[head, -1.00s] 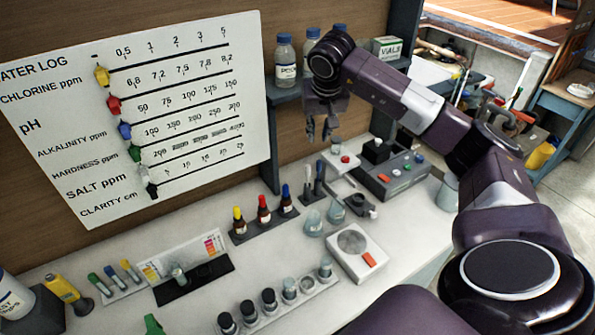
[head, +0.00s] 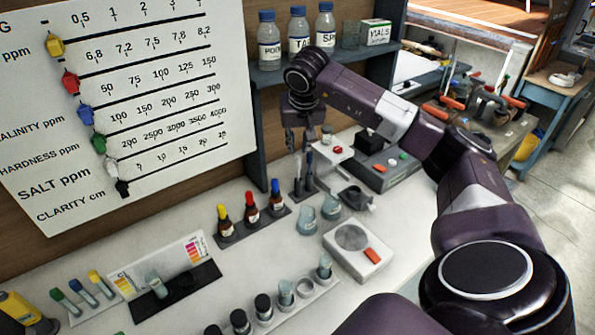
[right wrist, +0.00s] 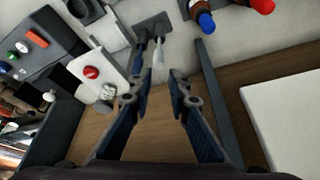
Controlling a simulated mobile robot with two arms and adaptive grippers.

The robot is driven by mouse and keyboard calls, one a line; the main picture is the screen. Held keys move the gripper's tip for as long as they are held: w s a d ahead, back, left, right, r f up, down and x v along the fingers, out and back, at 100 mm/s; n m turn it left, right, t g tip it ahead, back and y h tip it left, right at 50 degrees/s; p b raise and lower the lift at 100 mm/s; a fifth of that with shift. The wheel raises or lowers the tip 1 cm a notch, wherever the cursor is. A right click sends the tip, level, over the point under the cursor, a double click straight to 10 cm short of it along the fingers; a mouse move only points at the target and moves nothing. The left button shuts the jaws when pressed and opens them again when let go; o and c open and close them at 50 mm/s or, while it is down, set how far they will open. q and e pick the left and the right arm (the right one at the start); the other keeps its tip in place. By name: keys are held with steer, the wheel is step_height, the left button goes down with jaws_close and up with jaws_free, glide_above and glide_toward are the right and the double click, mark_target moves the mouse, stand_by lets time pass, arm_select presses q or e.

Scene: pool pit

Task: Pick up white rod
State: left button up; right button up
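The white rod (right wrist: 158,52) stands upright next to a dark blue rod (right wrist: 141,50) in a dark holder (right wrist: 152,24) on the bench. My right gripper (right wrist: 162,77) is open and points down. In the right wrist view the white rod shows just beyond the gap between the fingertips, with the blue rod close beside it. I cannot tell whether a finger touches either rod. In the head view my right gripper (head: 304,143) is above the holder (head: 304,190), and its fingers partly hide the rods. My left gripper is not in view.
Reagent bottles with coloured caps (head: 250,210) stand left of the holder. A grey device (head: 385,168) stands right of it. Glass cups (head: 318,212) and a scale (head: 358,250) are in front. A shelf with bottles (head: 298,35) is behind, and a log board (head: 120,100) is left.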

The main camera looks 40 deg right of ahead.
mark_target(298, 157)
steer(key=shift+p+x, duration=0.4)
steer(key=shift+x, duration=0.45)
steer(key=p+x, duration=0.2)
steer(key=x, duration=0.2)
steer(key=shift+s+f, duration=0.1)
steer(key=shift+f, duration=0.15)
steer(key=shift+d+f, duration=0.1)
steer(key=shift+f, duration=0.3)
jaws_close()
